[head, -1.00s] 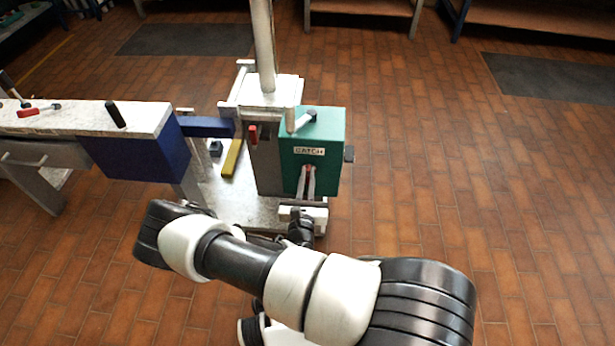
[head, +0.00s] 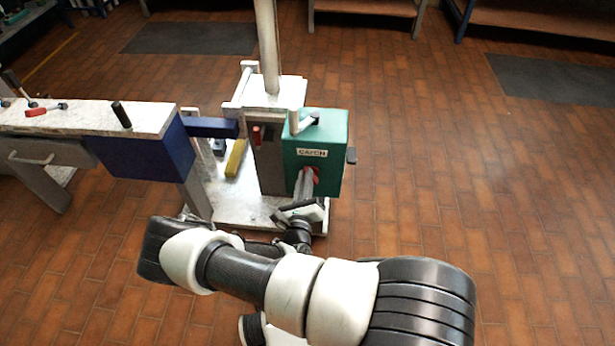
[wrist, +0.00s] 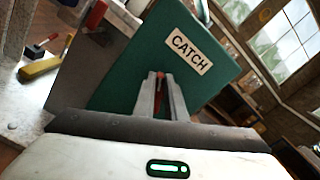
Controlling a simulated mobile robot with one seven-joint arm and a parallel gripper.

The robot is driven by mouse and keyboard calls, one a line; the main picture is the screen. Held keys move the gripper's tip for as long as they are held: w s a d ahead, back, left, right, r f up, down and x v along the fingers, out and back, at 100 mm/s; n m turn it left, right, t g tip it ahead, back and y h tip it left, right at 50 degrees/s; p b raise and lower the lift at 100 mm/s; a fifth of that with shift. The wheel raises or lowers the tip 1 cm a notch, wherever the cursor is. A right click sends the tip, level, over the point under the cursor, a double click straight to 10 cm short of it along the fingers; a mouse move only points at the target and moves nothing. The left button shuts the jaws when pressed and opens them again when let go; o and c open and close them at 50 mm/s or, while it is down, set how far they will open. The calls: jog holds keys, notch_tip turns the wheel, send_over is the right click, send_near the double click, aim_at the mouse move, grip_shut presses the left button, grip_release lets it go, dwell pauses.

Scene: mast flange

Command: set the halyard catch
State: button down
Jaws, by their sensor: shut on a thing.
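A green box (head: 330,166) labelled "CATCH" stands at the foot of the mast (head: 268,45). It also fills the middle of the wrist view (wrist: 135,75). My gripper (head: 307,180) is at the lower front of the box, below the label. Its two fingers (wrist: 161,92) are shut on a red catch lever (wrist: 160,79), of which only a little shows between and behind them. The gripper is rolled, so the box and its label look tilted in the wrist view.
A red-handled lever (head: 256,135) is on the grey post left of the box. A yellow bar (head: 236,158) lies on the pale base plate (head: 240,205). A workbench (head: 85,118) with a blue end block stands at left. The floor at right is clear.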

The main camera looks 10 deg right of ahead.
jog(key=n, duration=0.3)
jog(key=f+n+b, duration=0.1)
jog(key=n, duration=0.3)
jog(key=a+f+n, duration=0.1)
jog(key=n, duration=0.3)
jog(key=shift+w+a+f, duration=0.1)
jog(key=shift+w+f, duration=0.05)
jog(key=shift+f, duration=0.05)
jog(key=shift+n, duration=0.4)
jog(key=c, duration=1.8)
grip_release()
jog(key=p+v, duration=0.2)
jog(key=v, duration=1.5)
jog(key=shift+s, duration=0.2)
jog(key=shift+r, duration=0.1)
